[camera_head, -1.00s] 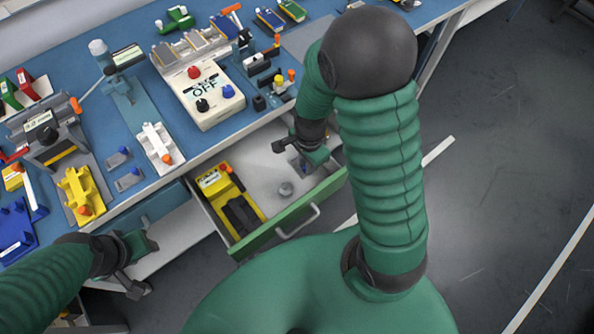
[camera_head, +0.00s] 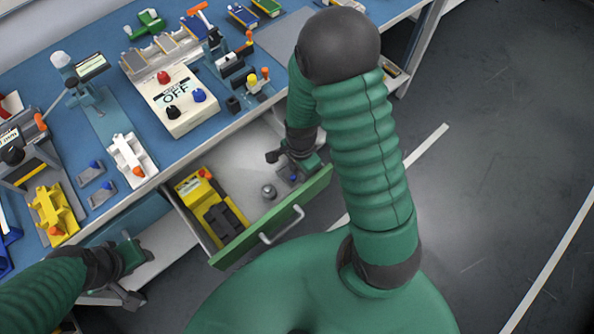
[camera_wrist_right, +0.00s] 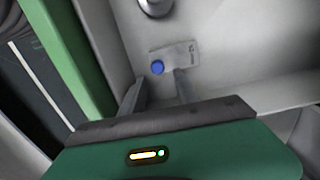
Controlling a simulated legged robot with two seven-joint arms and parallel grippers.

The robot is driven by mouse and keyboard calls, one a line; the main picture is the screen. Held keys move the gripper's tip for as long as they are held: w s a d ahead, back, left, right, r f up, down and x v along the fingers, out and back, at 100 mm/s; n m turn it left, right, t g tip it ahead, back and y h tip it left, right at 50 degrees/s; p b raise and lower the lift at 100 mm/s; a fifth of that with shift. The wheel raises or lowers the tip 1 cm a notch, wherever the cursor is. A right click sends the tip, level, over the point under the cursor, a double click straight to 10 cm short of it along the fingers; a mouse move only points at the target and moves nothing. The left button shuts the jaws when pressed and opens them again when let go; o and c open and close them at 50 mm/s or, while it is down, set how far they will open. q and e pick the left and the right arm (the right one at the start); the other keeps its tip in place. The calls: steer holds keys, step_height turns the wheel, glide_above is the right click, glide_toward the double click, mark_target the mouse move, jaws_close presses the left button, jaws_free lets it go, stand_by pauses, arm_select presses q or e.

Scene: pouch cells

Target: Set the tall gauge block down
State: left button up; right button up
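A grey gauge block with a blue knob (camera_wrist_right: 157,67) is in the open drawer, seen in the right wrist view; in the head view the block (camera_head: 291,178) is partly hidden by my right gripper. I cannot tell its height. My right gripper (camera_wrist_right: 160,83) is open, its two fingers apart just short of the block, with no grip on it visible. In the head view my right gripper (camera_head: 294,171) is low over the drawer's right part. My left gripper (camera_head: 139,254) hangs in front of the bench at the lower left; its fingers are unclear.
The drawer (camera_head: 290,218) also holds a silver weight (camera_head: 269,191) and a yellow case (camera_head: 205,203) with dark inserts. Two grey blue-knobbed blocks (camera_head: 90,172) lie on the blue bench, near a white fixture (camera_head: 130,157) and a control box (camera_head: 182,103).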

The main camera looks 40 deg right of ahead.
steer(key=shift+a+r, duration=0.2)
steer(key=shift+a, duration=0.25)
steer(key=shift+a+r+p, duration=0.15)
steer(key=shift+r+p, duration=0.15)
steer(key=shift+r, duration=0.3)
steer(key=shift+a+r+p, duration=0.15)
steer(key=shift+r+p, duration=0.1)
steer(key=shift+r, duration=0.35)
step_height(320, 180, up, 9)
steer(key=d+p, duration=0.1)
steer(key=p, duration=0.3)
arm_select(q)
steer(key=r, duration=0.4)
steer(key=shift+a+r, duration=0.25)
steer(key=shift+a, duration=0.05)
arm_select(e)
steer(key=s+a+r+n+t, duration=0.1)
steer(key=a+r+n, duration=0.5)
steer(key=n, duration=1.1)
steer(key=shift+s+a+r+t, duration=0.15)
steer(key=shift+s+r+t, duration=0.2)
steer(key=shift+t, duration=0.45)
steer(key=shift+f, duration=0.1)
